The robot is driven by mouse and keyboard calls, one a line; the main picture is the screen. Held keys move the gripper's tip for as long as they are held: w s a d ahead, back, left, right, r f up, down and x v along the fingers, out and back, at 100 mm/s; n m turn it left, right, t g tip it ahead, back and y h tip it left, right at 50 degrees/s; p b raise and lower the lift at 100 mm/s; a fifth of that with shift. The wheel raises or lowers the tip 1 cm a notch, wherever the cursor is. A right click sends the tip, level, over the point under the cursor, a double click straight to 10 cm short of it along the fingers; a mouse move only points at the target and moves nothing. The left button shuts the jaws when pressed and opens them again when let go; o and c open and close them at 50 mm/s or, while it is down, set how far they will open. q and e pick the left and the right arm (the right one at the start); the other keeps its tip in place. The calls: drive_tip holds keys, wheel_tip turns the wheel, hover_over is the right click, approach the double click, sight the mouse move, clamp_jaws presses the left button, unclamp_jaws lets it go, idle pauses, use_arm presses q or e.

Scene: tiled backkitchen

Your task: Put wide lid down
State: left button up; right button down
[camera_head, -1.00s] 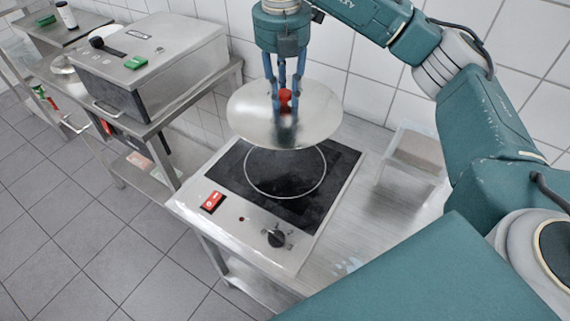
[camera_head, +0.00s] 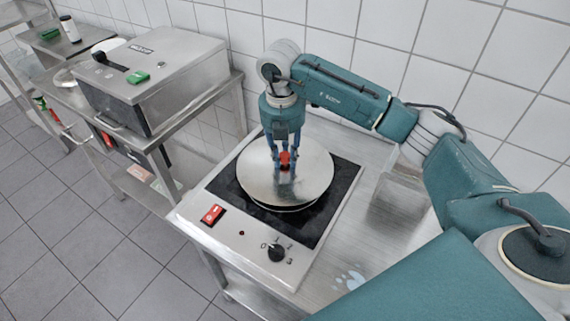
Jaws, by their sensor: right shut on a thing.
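The wide lid (camera_head: 307,170) is a round, shiny metal disc with a red knob (camera_head: 285,157) at its middle. My right gripper (camera_head: 285,160) comes down from above and is shut on the red knob. The lid is over the black glass plate of the cooktop (camera_head: 340,193), low and close to it. A thin dark gap and a light curved line show under its front edge; whether it touches the plate I cannot tell. My left gripper is not in view.
The cooktop's front panel has a red switch (camera_head: 212,214) and a black dial (camera_head: 277,252). A steel appliance (camera_head: 150,75) stands on the table to the left. A clear-sided box (camera_head: 400,190) sits right of the cooktop. The counter in front of that box is mostly bare.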

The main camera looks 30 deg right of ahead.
sight(285, 165)
wheel_tip(285, 165, down, 4)
drive_tip(key=shift+r+p, duration=0.2)
drive_tip(key=shift+p, duration=0.15)
drive_tip(key=shift+f, duration=0.35)
drive_tip(key=shift+f, duration=0.1)
drive_tip(key=c, duration=1.4)
unclamp_jaws()
drive_tip(key=shift+c, duration=0.2)
